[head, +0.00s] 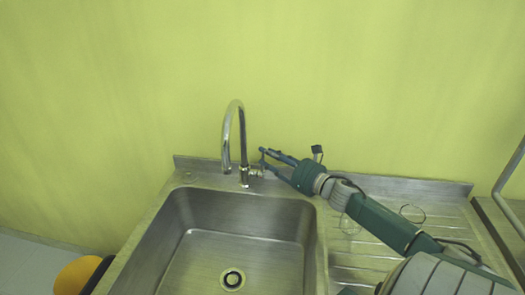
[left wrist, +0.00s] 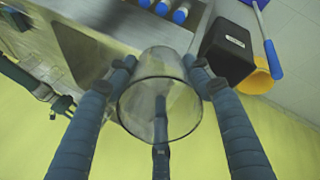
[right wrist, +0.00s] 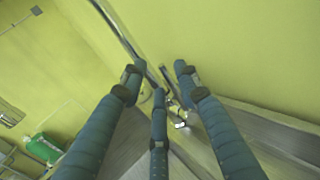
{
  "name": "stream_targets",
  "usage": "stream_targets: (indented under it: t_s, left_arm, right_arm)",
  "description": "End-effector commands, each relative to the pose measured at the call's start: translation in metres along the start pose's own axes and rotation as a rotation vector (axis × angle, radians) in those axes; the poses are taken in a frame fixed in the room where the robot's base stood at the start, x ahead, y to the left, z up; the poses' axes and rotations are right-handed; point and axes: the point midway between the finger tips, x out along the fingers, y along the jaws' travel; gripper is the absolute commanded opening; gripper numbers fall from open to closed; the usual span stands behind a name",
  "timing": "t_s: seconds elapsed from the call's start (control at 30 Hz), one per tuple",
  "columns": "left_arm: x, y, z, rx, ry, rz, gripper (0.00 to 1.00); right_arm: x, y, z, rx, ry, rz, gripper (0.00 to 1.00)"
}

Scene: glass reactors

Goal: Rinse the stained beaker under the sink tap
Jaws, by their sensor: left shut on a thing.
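The stained beaker (left wrist: 160,125), clear glass with a faint greyish tint, is between the fingers of my left gripper (left wrist: 160,82), which is shut on it. I cannot make out a distinct stain. The left gripper and beaker are outside the head view. The chrome tap (head: 241,135) with its curved spout stands at the back of the steel sink (head: 190,225). My right gripper (head: 264,160) is at the tap's right side by its small lever (head: 256,173). In the right wrist view its fingers are spread around the tap fitting (right wrist: 172,92). Contact is unclear. No water stream shows.
A ribbed drainboard (head: 345,255) lies right of the sink, with thin round glass-like outlines (head: 412,213) on it. A yellow bucket (head: 75,275) stands at the sink's left. The left wrist view shows a black bin (left wrist: 228,55) and several blue-capped bottles (left wrist: 180,15).

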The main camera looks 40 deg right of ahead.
Motion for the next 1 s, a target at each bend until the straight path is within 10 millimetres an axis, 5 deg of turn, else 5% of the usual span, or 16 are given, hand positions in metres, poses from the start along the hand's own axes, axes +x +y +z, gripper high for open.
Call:
stream_targets:
  t_s: [0.2, 0.6, 0.77, 1.0]
  left_arm:
    - [-0.006, 0.003, -0.001, 0.000, 0.000, 0.001, 0.24]
    - [-0.006, 0.004, -0.001, 0.000, 0.000, 0.001, 0.24]
    - [-0.006, 0.004, -0.001, 0.000, 0.000, 0.001, 0.24]
    - [-0.005, 0.003, 0.000, 0.000, 0.000, 0.001, 0.24]
  right_arm:
    - [0.024, -0.001, 0.002, 0.000, -0.001, -0.001, 0.32]
    - [0.031, 0.000, 0.000, 0.000, 0.001, 0.000, 0.32]
    - [0.031, 0.000, 0.000, 0.000, 0.001, 0.000, 0.02]
    - [0.031, 0.000, -0.001, -0.003, 0.000, -0.001, 0.00]
